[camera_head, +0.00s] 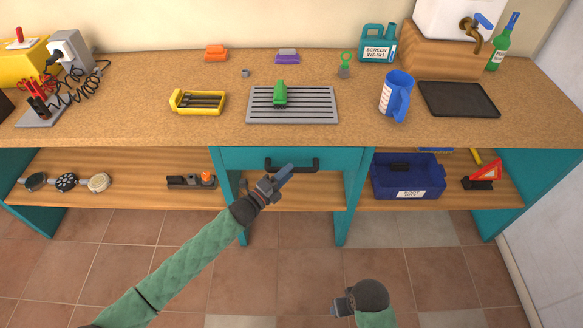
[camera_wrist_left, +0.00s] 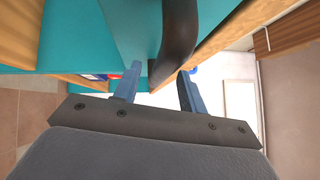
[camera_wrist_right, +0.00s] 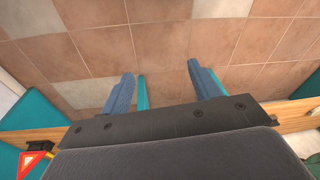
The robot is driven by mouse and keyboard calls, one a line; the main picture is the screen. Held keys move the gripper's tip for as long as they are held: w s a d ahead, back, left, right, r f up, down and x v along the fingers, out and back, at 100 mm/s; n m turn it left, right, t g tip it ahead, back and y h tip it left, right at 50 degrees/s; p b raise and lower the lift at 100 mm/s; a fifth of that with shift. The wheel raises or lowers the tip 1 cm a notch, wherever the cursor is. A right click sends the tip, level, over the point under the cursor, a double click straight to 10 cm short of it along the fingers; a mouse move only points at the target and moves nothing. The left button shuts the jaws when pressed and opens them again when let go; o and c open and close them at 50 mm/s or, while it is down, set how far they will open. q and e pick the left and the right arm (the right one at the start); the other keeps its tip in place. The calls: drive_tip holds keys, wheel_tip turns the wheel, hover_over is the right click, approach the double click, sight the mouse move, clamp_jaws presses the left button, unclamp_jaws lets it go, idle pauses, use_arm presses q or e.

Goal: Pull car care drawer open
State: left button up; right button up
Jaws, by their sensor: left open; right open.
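The teal drawer (camera_head: 240,158) sits under the middle of the worktop and looks shut. My right gripper (camera_head: 338,307) is low in front of the bench, apart from the drawer. In the right wrist view its fingers (camera_wrist_right: 168,90) are open and empty above the floor.
The wooden worktop (camera_head: 330,138) overhangs the drawer. A lower shelf (camera_head: 130,192) runs on both sides, with a blue bin (camera_head: 408,178) and a warning triangle (camera_head: 487,172) at right. The tiled floor (camera_head: 290,262) in front is clear.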

sight(305, 159)
use_arm(q)
drive_tip(key=shift+x, duration=1.3)
use_arm(e)
drive_tip(key=shift+w+f, duration=0.15)
drive_tip(key=shift+f, duration=1.5)
use_arm(q)
clamp_jaws()
